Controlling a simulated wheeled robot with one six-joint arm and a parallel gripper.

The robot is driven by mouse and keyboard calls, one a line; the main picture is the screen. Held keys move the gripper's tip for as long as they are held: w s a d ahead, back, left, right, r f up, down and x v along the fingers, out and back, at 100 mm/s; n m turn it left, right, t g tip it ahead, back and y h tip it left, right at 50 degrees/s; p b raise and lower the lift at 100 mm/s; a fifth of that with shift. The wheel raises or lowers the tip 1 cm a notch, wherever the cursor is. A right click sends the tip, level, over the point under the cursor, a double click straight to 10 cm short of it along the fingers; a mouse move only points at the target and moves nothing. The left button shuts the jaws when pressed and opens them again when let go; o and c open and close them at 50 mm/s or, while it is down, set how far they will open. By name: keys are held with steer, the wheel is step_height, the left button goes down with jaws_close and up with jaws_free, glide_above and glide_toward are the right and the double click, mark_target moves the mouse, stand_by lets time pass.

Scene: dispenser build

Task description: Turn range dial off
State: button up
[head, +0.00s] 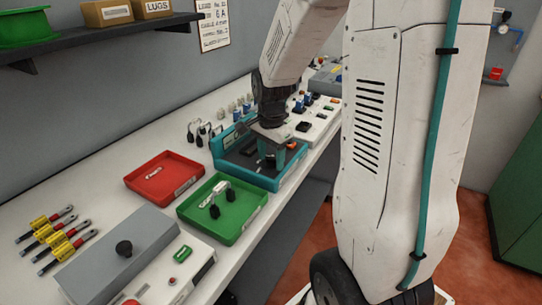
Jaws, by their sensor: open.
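My gripper (277,158) is open and points down over the teal-rimmed unit (283,184) with a dark top, in the middle of the bench. Its fingertips are low over the dark top; whether they touch anything there is too small to tell. No range dial can be made out for certain; the gripper hides part of the unit's top. I cannot read any dial marking.
A red tray (143,188) and a green tray (248,213) holding a shackle-like part lie left of the unit. Several yellow-banded tools (62,246) lie at the far left. Switch panels stand behind. A shelf hangs on the wall. My arm blocks the right of the view.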

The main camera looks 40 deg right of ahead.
steer(key=c, duration=1)
steer(key=shift+o, duration=0.2)
steer(key=shift+n, duration=0.4)
steer(key=n, duration=0.4)
steer(key=shift+n, duration=0.4)
steer(key=n, duration=0.6)
steer(key=shift+n, duration=0.3)
steer(key=o, duration=1)
steer(key=shift+c, duration=0.2)
steer(key=shift+r, duration=0.1)
